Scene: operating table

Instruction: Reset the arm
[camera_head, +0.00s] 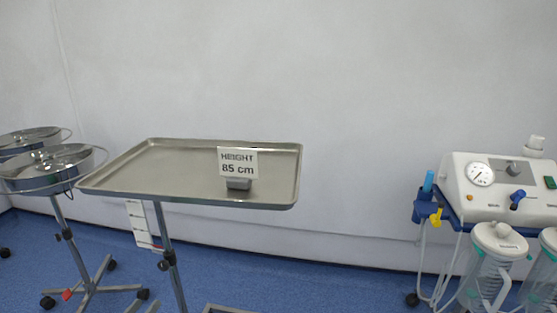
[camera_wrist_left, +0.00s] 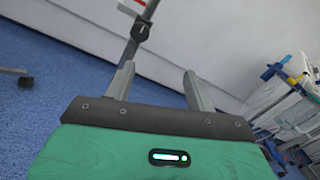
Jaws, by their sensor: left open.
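My left gripper (camera_wrist_left: 159,72) shows in the left wrist view, its two grey fingers apart with nothing between them. Neither arm shows in the head view, and my right gripper is in no view. A steel instrument tray (camera_head: 190,172) on a pole stand is at the centre left of the head view. A small sign reading "HEIGHT 85 cm" (camera_head: 238,162) stands on it in a dark grey base (camera_head: 239,184). In the left wrist view a grey pole (camera_wrist_left: 140,32) with a dark clamp rises beyond the left finger.
Round steel basins (camera_head: 60,166) on a wheeled stand are at the far left. A white suction machine (camera_head: 500,188) with clear jars (camera_head: 493,265) stands at the right. Blue floor (camera_head: 340,285) is open between tray and machine, before a pale wall (camera_head: 380,90).

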